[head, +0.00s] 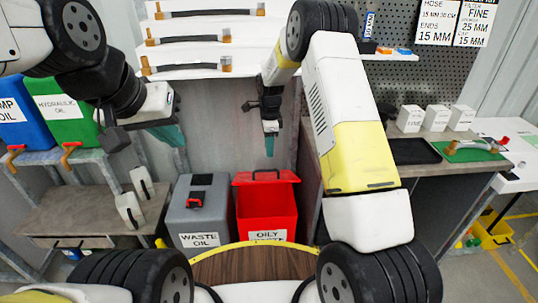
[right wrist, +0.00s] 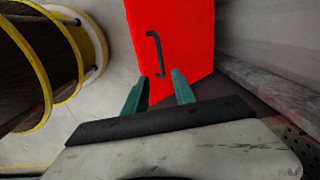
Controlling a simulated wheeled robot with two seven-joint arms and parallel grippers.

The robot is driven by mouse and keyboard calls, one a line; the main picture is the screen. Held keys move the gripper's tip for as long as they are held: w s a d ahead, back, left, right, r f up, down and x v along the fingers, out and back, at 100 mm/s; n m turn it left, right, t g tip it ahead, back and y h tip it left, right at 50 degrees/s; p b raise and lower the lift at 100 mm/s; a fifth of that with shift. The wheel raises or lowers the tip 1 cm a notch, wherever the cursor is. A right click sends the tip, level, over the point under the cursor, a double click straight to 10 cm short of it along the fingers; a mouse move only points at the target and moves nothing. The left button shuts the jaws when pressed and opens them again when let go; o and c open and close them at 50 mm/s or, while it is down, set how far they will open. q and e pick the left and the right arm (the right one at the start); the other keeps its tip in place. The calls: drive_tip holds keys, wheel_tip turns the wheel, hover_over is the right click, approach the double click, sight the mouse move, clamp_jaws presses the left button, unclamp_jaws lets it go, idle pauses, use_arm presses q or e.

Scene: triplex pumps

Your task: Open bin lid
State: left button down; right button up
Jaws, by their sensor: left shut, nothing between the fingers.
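The red bin (head: 267,212) labelled as oily waste stands on the floor in the middle of the head view. Its red lid (head: 240,179) appears raised at the back, with the black handle (head: 265,173) at its top edge. In the right wrist view the lid (right wrist: 190,40) shows as a flat red panel with the black handle (right wrist: 155,55). My right gripper (head: 270,146) is above the lid; in its wrist view the teal fingers (right wrist: 160,90) are apart with nothing between them. My left gripper (head: 172,135) is shut and empty, up and left of the bin.
A grey waste oil bin (head: 185,222) stands just left of the red bin. A workbench (head: 425,180) is at the right and a low table (head: 85,215) at the left. Shelves with hoses (head: 205,42) hang above. A round wooden surface with a yellow rim (head: 240,265) lies in front.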

wheel_tip(320, 180, down, 2)
drive_tip(key=shift+w+a+f+m, duration=0.1)
drive_tip(key=shift+w+m, duration=0.05)
drive_tip(key=shift+m, duration=0.15)
wheel_tip(320, 180, down, 8)
drive_tip(key=shift+w+r, duration=0.15)
drive_tip(key=shift+r, duration=0.05)
clamp_jaws()
drive_tip(key=shift+w+r, duration=0.1)
idle(1.2)
